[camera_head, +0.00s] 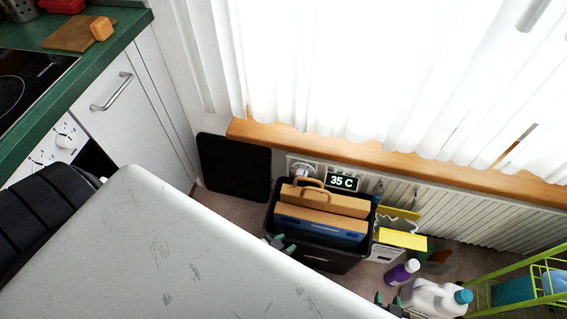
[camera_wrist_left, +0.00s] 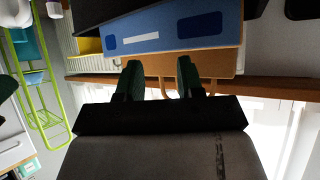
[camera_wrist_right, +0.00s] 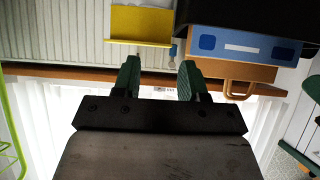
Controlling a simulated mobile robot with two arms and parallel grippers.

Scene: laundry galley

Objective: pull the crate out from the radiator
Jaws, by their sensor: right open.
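The black crate (camera_head: 318,257) stands on the floor in front of the white radiator (camera_head: 470,215), under the window sill. It holds brown cases with a handle and a blue file (camera_head: 318,228). My left gripper (camera_head: 279,243) is open at the crate's front left; its fingers (camera_wrist_left: 160,75) are apart, with the blue file and brown case beyond them. I cannot tell if they touch the crate. My right gripper (camera_head: 391,304) is open and empty, right of the crate and nearer me; its fingers (camera_wrist_right: 158,75) also show in the right wrist view.
A yellow-topped box (camera_head: 403,239) stands right of the crate. A purple bottle (camera_head: 402,271), a white jug (camera_head: 437,299) and a green rack (camera_head: 520,281) are further right. A black panel (camera_head: 234,167) leans left of the crate. A 35 C display (camera_head: 342,182) is behind it.

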